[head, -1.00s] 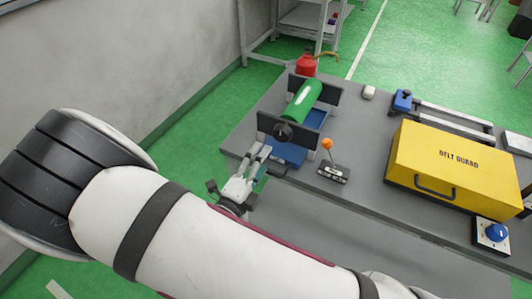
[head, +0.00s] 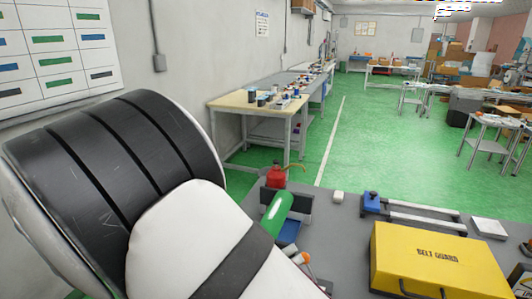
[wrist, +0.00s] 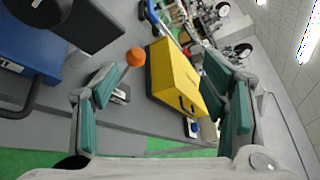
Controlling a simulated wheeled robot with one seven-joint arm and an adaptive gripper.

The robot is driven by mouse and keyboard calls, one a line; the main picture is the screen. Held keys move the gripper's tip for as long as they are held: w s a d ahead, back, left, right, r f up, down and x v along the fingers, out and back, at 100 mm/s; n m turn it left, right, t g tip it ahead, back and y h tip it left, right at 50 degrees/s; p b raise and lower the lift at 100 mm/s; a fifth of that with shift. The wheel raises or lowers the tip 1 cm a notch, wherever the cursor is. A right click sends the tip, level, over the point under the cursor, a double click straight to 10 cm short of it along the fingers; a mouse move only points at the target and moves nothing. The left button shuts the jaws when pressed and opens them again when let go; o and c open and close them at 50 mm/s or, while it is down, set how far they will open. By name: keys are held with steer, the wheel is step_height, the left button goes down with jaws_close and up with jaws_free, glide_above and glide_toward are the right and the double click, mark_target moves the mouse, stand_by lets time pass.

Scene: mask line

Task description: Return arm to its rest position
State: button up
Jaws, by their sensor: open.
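My gripper (wrist: 165,100) is open and empty in the wrist view, its two teal-padded fingers spread wide. Between and beyond the fingers are an orange-knobbed lever (wrist: 135,57) and a yellow box (wrist: 175,78) on the grey bench, apart from the fingers as far as I can see. In the head view my white and black arm fills the lower left, and the gripper itself is hidden below or outside that picture.
The yellow belt guard box (head: 435,262) sits on the grey bench (head: 345,240). A green roller (head: 277,212) stands on a blue and black mount beside my arm. A red can (head: 276,177) is behind it. A wall is at the left; green floor lies beyond.

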steer(key=s+d+r+m+g+y, duration=0.2)
steer(key=s+d+r+m+g, duration=0.25)
steer(key=d+m, duration=0.45)
steer(key=s+d+r+m+g+y, duration=0.1)
steer(key=s+d+r+m+g, duration=0.4)
steer(key=m, duration=0.5)
steer(key=s+d+r+m+t+y, duration=0.2)
steer(key=s+r+m+y, duration=0.6)
steer(key=m, duration=1.1)
steer(key=shift+s+d+r+m+t, duration=0.15)
steer(key=shift+s+r+m+t, duration=0.15)
steer(key=shift+s+r+t, duration=0.55)
steer(key=shift+s+r+g, duration=0.1)
steer(key=shift+r+g, duration=0.05)
steer(key=shift+g, duration=0.15)
